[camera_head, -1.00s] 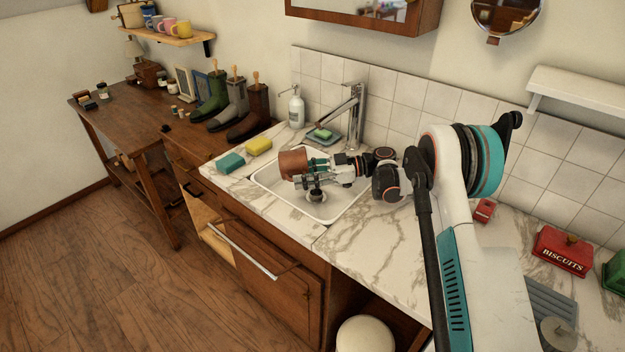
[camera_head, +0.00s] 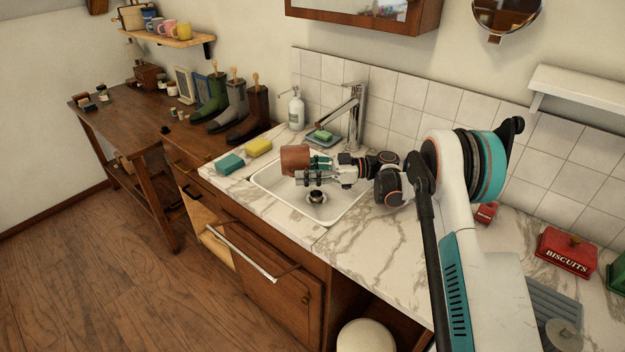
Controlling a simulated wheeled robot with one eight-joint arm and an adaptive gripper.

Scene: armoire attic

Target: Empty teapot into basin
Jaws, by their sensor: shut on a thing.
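A dark round drain (camera_head: 315,197) shows in the basin floor below the gripper. I cannot tell whether any liquid is in the teapot or the basin.
A tall faucet (camera_head: 357,115) stands behind the basin, with a soap dish (camera_head: 323,137) and a soap bottle (camera_head: 296,108) beside it. A teal sponge (camera_head: 230,163) and a yellow sponge (camera_head: 258,147) lie left of it. Boots (camera_head: 235,110) stand farther left.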

